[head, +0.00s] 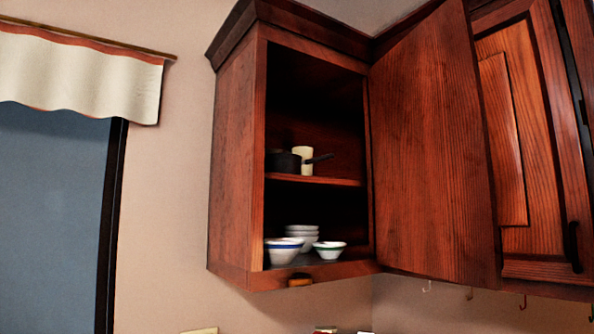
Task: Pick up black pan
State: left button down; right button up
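A black pan (285,163) sits on the middle shelf (330,181) of an open wall cabinet. Its dark handle (320,158) points to the right. The left part of the pan is partly hidden by the cabinet's front edge. A pale cream cylinder (303,153) stands right behind the pan and its handle. Neither of my grippers shows in the head view.
The cabinet door (430,150) is swung open to the right. White bowls (302,238) stand on the cabinet's lower shelf. A closed cabinet (535,150) is at the right, with hooks below. A window with a valance (80,75) is at the left.

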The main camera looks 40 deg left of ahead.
aim_at(290, 163)
jog(key=i+l+u, duration=0.1)
jog(key=u, duration=1.2)
